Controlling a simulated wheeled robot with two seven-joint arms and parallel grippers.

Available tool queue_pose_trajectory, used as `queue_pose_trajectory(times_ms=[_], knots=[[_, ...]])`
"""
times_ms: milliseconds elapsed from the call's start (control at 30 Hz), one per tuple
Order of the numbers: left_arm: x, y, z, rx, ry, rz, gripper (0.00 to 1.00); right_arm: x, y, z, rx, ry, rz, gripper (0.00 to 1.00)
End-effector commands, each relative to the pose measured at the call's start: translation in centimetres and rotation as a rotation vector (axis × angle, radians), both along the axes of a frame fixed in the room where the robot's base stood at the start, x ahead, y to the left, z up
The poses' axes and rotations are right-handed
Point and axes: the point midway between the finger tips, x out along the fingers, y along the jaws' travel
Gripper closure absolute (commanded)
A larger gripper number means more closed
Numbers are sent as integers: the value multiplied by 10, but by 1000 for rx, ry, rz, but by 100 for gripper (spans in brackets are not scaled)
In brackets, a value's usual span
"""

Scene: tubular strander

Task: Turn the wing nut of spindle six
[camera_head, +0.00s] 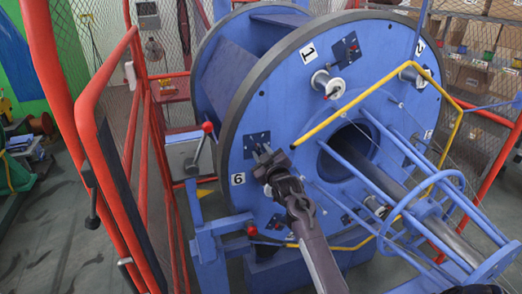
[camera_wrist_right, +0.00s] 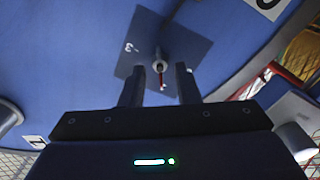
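The wheel face (camera_head: 300,110) is blue, with number labels near its rim. The label 6 (camera_head: 238,179) is on the left of the face, beside a dark blue plate (camera_head: 257,139). My right gripper (camera_head: 263,155) is in front of this plate and covers part of it. In the right wrist view the plate (camera_wrist_right: 180,42) carries a small metal spindle end (camera_wrist_right: 158,63) with a thin red piece (camera_wrist_right: 162,78) below it. The open fingers of the right gripper (camera_wrist_right: 159,88) stand on either side of it, apart from it. The wing nut's wings cannot be made out. My left gripper is not in view.
A red-knobbed lever (camera_head: 201,146) stands just left of the wheel. Yellow bent rail (camera_head: 375,86) and blue bars (camera_head: 440,190) cross the front at the right. A red mesh guard (camera_head: 90,110) stands at the left; shelves with boxes (camera_head: 470,78) are behind.

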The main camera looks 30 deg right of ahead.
Motion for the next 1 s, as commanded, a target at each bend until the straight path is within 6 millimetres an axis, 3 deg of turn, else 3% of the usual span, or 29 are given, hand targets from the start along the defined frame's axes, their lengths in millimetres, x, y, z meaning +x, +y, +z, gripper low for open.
queue_pose_trajectory(times_ms=[367,600,1000], knots=[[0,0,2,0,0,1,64,7,-1,-1,-1,2,0,71],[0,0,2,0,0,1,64,7,-1,-1,0,1,0,100],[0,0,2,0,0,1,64,7,-1,-1,29,-6,0,100]])
